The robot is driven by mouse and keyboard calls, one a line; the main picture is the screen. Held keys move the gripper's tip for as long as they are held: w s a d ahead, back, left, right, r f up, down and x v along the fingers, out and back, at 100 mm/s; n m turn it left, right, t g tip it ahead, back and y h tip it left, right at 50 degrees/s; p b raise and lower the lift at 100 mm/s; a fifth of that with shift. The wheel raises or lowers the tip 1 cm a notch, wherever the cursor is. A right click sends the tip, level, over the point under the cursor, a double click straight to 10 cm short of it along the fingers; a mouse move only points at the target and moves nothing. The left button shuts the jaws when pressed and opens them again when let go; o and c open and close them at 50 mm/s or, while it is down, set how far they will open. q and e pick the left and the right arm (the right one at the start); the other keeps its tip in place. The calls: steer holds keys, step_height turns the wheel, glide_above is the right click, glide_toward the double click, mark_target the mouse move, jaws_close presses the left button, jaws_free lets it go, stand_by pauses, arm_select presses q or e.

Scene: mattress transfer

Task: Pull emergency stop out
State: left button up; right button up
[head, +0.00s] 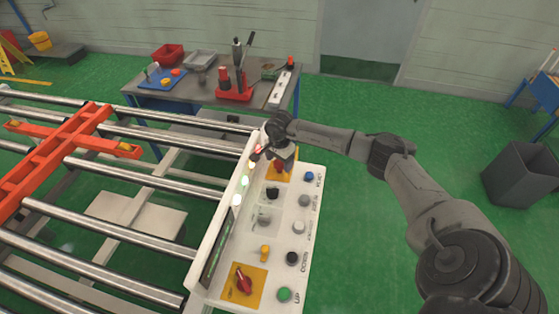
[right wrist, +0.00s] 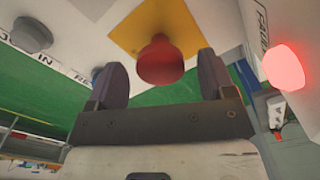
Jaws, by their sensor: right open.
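The red emergency stop button (right wrist: 160,60) sits on a yellow square plate (right wrist: 180,20) in the right wrist view. In the head view the red button (head: 279,167) shows at the far end of the white control panel (head: 299,265), partly covered by my gripper. My right gripper (right wrist: 161,66) is open, with one dark finger on each side of the button. The fingers look apart from it; whether either touches cannot be told. In the head view my right gripper (head: 272,155) is over the panel's far end. My left gripper is not in view.
A lit red fault lamp (right wrist: 283,67) is close beside the right finger. The panel also has a red rotary switch (head: 243,281), a green button (head: 284,294) and a blue button (head: 309,176). A roller conveyor (head: 110,170) lies left; a tool table (head: 205,95) stands behind.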

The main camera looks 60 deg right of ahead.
mark_target(279, 162)
steer(key=shift+r, duration=0.4)
step_height(279, 162, up, 13)
stand_by(0.4)
stand_by(0.4)
